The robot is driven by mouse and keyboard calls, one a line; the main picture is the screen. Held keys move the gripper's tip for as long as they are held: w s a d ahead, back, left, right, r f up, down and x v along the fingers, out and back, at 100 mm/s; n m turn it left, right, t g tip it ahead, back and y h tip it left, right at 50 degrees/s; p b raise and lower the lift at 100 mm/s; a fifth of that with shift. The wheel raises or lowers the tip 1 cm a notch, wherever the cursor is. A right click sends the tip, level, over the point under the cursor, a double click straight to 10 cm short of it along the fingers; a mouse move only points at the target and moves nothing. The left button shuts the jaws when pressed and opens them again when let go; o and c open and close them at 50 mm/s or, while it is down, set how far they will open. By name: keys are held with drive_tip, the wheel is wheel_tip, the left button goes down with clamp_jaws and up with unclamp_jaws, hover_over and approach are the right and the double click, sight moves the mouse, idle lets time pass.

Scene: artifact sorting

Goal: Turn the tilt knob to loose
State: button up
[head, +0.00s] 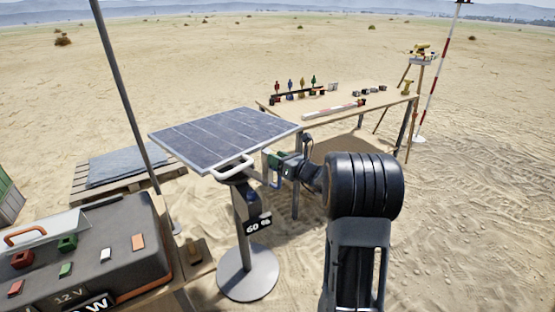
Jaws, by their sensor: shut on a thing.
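A tilted solar panel (222,138) stands on a dark post (241,205) with a round grey base (248,275). A white handle (232,169) sticks out from the panel's near edge. My gripper (270,166) reaches in from the right, at the panel's near right underside beside the post head. It is shut on the tilt knob, which is mostly hidden by the fingers. I cannot read the knob's position or any loose mark.
A power box (85,235) with red, green and orange parts on top stands at the lower left. A thin pole (125,95) rises behind it. A table (335,118) with small coloured items stands behind my arm. Open sand lies to the right.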

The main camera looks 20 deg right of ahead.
drive_tip(key=shift+c, duration=0.5)
drive_tip(key=shift+f, duration=0.1)
drive_tip(key=shift+b, duration=0.5)
drive_tip(key=shift+f+n+b, duration=0.1)
drive_tip(key=shift+n+b, duration=0.25)
drive_tip(key=shift+n, duration=0.05)
drive_tip(key=n+b, duration=0.4)
drive_tip(key=b, duration=0.2)
drive_tip(key=shift+f, duration=0.2)
drive_tip(key=n+b, duration=0.4)
drive_tip(key=b, duration=0.2)
drive_tip(key=shift+a, duration=0.1)
drive_tip(key=n+b, duration=0.2)
drive_tip(key=b, duration=0.1)
drive_tip(key=shift+r+n+b, duration=0.2)
drive_tip(key=shift+n+b, duration=0.1)
drive_tip(key=shift+n, duration=0.1)
drive_tip(key=shift+r, duration=0.15)
